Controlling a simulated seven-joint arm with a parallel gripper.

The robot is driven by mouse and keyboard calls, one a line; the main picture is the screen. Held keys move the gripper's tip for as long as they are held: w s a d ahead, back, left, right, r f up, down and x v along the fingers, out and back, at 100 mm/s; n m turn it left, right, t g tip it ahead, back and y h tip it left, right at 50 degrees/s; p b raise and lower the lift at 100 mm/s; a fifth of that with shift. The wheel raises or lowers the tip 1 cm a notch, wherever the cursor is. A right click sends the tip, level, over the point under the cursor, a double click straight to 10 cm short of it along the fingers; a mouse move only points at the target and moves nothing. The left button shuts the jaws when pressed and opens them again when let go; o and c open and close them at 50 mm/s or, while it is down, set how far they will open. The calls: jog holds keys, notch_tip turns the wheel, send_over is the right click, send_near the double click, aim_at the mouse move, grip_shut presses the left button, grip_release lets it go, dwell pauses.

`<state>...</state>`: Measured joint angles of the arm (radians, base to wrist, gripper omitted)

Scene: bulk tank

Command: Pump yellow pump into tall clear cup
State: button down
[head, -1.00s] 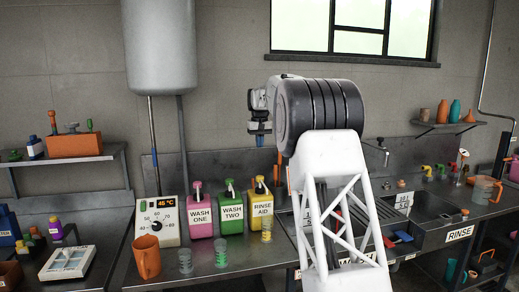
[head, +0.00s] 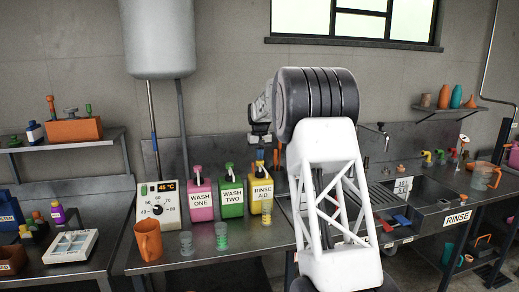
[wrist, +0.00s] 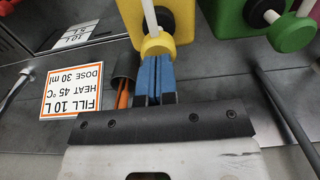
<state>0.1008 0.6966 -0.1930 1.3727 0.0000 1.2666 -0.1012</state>
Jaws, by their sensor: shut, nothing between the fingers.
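The yellow pump bottle (head: 262,199), labelled RINSE AID, stands on the steel counter at the right end of a row of pumps. A clear cup (head: 267,214) with yellow markings stands in front of it. My gripper (head: 261,157) is shut and empty, its blue fingers pointing down directly over the pump head. In the wrist view my fingertips (wrist: 155,62) are at the round yellow pump head (wrist: 158,46), overlapping its edge. I cannot tell whether they touch it. The cup is not clearly identifiable in the wrist view.
Pink (head: 199,201) and green (head: 231,198) pumps stand left of the yellow one. Two more clear cups (head: 186,243) (head: 221,237), an orange jug (head: 148,241) and a temperature dial box (head: 159,203) are further left. Sinks (head: 420,195) lie right, partly behind my arm.

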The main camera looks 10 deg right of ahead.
jog(key=shift+f, duration=0.25)
jog(key=shift+f, duration=1.4)
notch_tip(320, 180, up, 15)
jog(key=shift+f, duration=0.2)
dwell(0.8)
